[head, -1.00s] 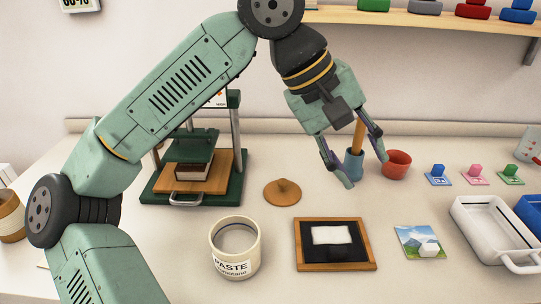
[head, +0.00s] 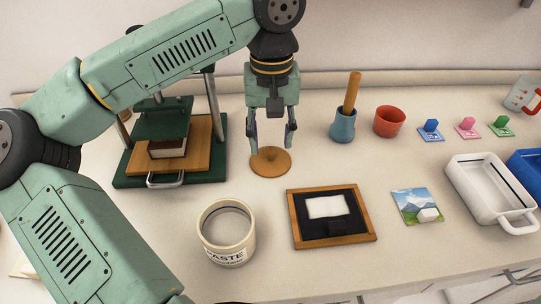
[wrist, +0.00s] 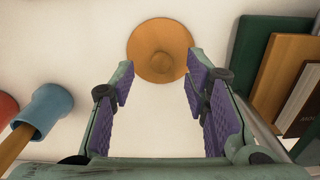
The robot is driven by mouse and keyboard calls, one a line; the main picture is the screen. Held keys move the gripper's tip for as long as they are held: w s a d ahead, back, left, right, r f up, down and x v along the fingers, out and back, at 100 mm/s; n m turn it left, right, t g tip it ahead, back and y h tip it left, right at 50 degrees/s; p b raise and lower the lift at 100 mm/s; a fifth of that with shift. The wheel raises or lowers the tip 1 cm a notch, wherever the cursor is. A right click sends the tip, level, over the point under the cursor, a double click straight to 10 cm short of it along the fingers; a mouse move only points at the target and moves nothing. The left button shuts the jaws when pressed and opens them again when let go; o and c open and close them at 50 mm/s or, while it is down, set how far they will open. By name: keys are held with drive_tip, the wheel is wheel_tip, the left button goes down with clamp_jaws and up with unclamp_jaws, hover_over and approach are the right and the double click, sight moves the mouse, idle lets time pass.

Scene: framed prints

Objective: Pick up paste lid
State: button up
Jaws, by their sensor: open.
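The paste lid (head: 270,163) is a round, flat, orange-brown disc with a raised knob in its middle. It lies on the table between the press and the blue cup. My gripper (head: 271,148) is open and points down over the lid, its fingers reaching close to it; the exact height gap is hard to tell. In the wrist view the lid (wrist: 162,50) sits beyond the tips of the open purple-padded fingers (wrist: 158,72), with nothing between them. The cream paste jar (head: 227,235) stands lidless at the front.
A green press (head: 122,180) with a book on its wooden board stands just left of the lid. A blue cup (head: 342,128) holding a wooden handle and a red cup (head: 389,121) stand to the right. A framed black panel (head: 372,238) lies in front right.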

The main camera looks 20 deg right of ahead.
sight(271, 149)
wheel_tip(271, 149, down, 3)
drive_tip(key=shift+f, duration=0.15)
clamp_jaws()
idle(0.5)
